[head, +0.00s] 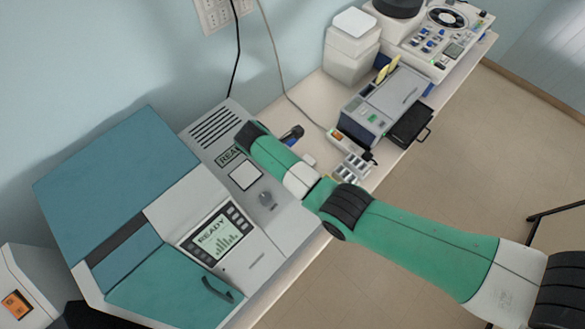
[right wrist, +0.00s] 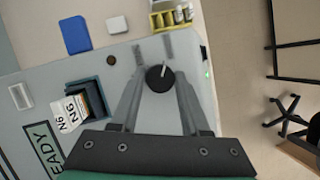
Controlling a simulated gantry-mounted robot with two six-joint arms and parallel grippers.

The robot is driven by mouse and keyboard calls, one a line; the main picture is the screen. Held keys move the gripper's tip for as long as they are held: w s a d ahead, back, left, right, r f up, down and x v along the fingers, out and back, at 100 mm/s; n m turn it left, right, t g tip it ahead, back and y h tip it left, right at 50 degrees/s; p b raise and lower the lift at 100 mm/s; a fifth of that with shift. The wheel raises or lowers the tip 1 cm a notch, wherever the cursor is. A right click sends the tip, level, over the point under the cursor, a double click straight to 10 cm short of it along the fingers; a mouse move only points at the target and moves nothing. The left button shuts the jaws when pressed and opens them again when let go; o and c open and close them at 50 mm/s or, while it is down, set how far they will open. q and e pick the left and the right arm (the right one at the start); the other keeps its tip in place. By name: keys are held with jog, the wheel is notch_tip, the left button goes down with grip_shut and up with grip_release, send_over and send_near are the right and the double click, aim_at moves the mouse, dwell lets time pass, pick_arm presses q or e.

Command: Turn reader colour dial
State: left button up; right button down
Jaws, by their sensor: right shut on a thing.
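The reader is a large grey machine (head: 211,133) with a vented grey top panel and a "READY" label; it also shows in the right wrist view (right wrist: 60,95). Its colour dial (right wrist: 159,79) is a round black knob with a white pointer line, near the panel's edge. My right gripper (right wrist: 155,50) is shut on the dial, with one finger on each side of it. In the head view my right arm comes in from the right over the panel and hides the dial and fingertips. My left gripper is not in view.
Beside the dial are a slot holding cards (right wrist: 72,112) and a small brown button (right wrist: 111,60). Past the panel edge lie a blue item (right wrist: 75,35), a white block (right wrist: 117,25) and a yellow rack (right wrist: 172,17). A grey device (head: 380,100) stands farther along the bench.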

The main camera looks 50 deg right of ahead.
dwell(0.4)
jog(key=shift+c, duration=1.9)
grip_release()
jog(key=v, duration=0.2)
jog(key=shift+w+a+r, duration=0.1)
jog(key=shift+a+r, duration=0.05)
jog(key=shift+r, duration=0.2)
jog(key=p+v, duration=0.5)
jog(key=v, duration=0.4)
